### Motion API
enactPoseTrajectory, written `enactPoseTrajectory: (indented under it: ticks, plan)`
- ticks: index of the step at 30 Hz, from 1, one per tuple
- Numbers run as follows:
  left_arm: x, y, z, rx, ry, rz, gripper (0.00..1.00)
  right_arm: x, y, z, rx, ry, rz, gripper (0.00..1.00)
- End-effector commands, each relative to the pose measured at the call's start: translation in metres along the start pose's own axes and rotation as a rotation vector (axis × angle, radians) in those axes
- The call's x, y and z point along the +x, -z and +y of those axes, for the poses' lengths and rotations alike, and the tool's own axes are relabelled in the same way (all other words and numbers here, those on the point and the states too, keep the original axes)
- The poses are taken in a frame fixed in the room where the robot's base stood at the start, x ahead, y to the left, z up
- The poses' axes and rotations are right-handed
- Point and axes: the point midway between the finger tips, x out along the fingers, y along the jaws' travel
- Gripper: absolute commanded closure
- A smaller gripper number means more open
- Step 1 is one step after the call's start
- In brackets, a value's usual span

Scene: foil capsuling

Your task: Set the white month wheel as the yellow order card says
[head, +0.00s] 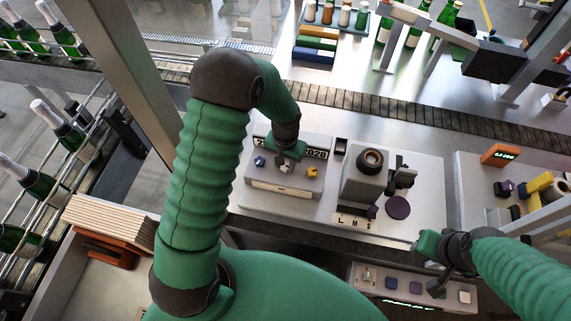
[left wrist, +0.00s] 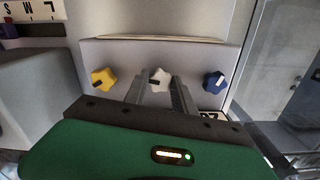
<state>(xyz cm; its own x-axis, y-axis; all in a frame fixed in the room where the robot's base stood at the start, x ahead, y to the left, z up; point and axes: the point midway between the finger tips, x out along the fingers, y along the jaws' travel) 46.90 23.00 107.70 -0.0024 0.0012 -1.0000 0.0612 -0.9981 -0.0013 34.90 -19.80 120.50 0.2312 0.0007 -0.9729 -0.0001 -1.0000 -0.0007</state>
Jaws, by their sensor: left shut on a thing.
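The white month wheel (left wrist: 160,78) is the middle of three star-shaped knobs on a grey console (head: 285,190). In the wrist view a yellow knob (left wrist: 103,79) is on its left and a blue knob (left wrist: 214,82) on its right. My left gripper (left wrist: 160,92) is shut on the white wheel, its fingers partly covering it. In the head view the left gripper (head: 287,158) reaches down over the console and hides part of its date display (head: 315,154), which ends in what looks like 2028. My right gripper (head: 424,243) is apart, at the right. I cannot make out a yellow order card.
A grey machine (head: 362,180) with a purple disc (head: 397,207) stands right of the console. A button panel (head: 415,285) lies in front. An orange display (head: 500,155) stands at the right. A conveyor (head: 400,115) runs behind.

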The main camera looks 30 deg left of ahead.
Motion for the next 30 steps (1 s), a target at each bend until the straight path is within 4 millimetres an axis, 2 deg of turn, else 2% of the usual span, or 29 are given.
enactPoseTrajectory:
  ticks: [1,9,24,25,29,30]
  plan:
    - [-0.0031,0.0071,-0.0008,0.02,0.001,0.02,1.0,0.0005,-0.0001,0.0,0.0,0.0,0.0,0.64]
    - [-0.0033,0.0071,-0.0003,0.106,0.001,0.02,1.0,0.0013,-0.0003,0.0,0.0,0.0,0.0,0.64]
    - [-0.0032,0.0069,0.0005,0.123,0.001,0.02,1.0,0.0014,-0.0003,0.0,0.0,0.0,0.0,0.64]
    - [-0.0032,0.0068,0.0005,0.122,0.001,0.019,0.65,0.0014,-0.0003,0.0,0.0,0.0,0.0,0.64]
    - [-0.0023,0.005,0.0006,0.122,0.0,0.014,0.48,0.0015,-0.0003,0.0,0.0,0.0,0.0,0.64]
    - [-0.002,0.0045,0.0006,0.122,0.0,0.013,0.47,0.0015,-0.0003,0.0,0.0,0.0,0.0,0.64]
